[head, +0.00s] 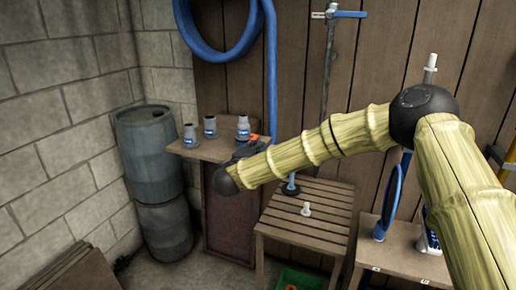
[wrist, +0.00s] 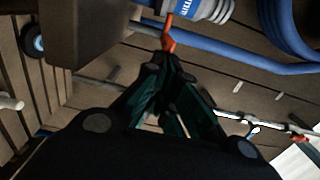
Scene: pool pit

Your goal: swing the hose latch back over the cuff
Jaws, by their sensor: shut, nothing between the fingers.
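The orange latch (wrist: 168,36) shows in the wrist view just beyond my fingertips, beside a grey ribbed piece with a blue label (wrist: 208,8), which looks like the cuff. I cannot tell whether the fingertips touch the latch. In the head view a bit of orange (head: 254,138) shows at the shelf's right end, by a grey, blue-labelled piece (head: 243,128). My gripper (wrist: 168,62) is shut and empty, its dark green fingers meeting at the tips. In the head view my arm hides most of it. The latch's far end is unclear.
Two grey bottle-like pieces (head: 210,127) stand left on the wooden shelf (head: 205,150). A blue hose (head: 271,70) hangs behind on the plank wall. A slatted table (head: 300,228) stands below right, blue barrels (head: 150,150) at left. Floor between is partly open.

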